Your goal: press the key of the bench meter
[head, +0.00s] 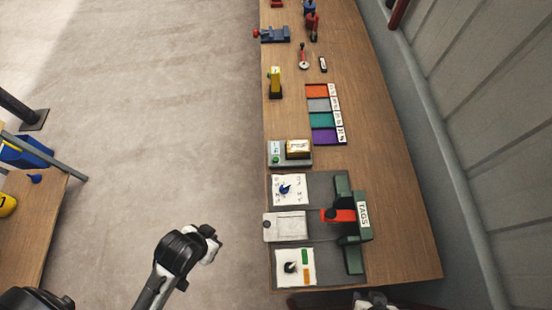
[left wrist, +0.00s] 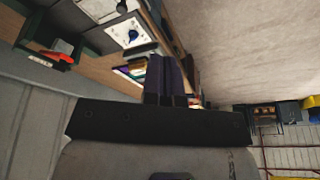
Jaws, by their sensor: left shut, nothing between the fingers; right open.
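The bench meter (head: 290,162) appears to be the grey box near the bench's left edge, between the coloured trays and the blue-knob panel. A green round key (head: 275,159) shows on its left part, below a pale plate, with a yellowish block beside it. My left arm reaches in over the floor, left of the bench and apart from the meter. My left gripper (left wrist: 167,80) shows in the left wrist view, its dark fingers shut and empty. My right gripper (head: 372,301) is open and partly cut off at the bottom edge, near the bench's near end.
A blue-knob panel (head: 290,190), a white plate (head: 290,225) and a black-knob panel (head: 301,264) lie nearer. A green rack marked TAGS (head: 363,222) stands right of them. Coloured trays (head: 318,91) and a yellow device (head: 275,79) lie beyond.

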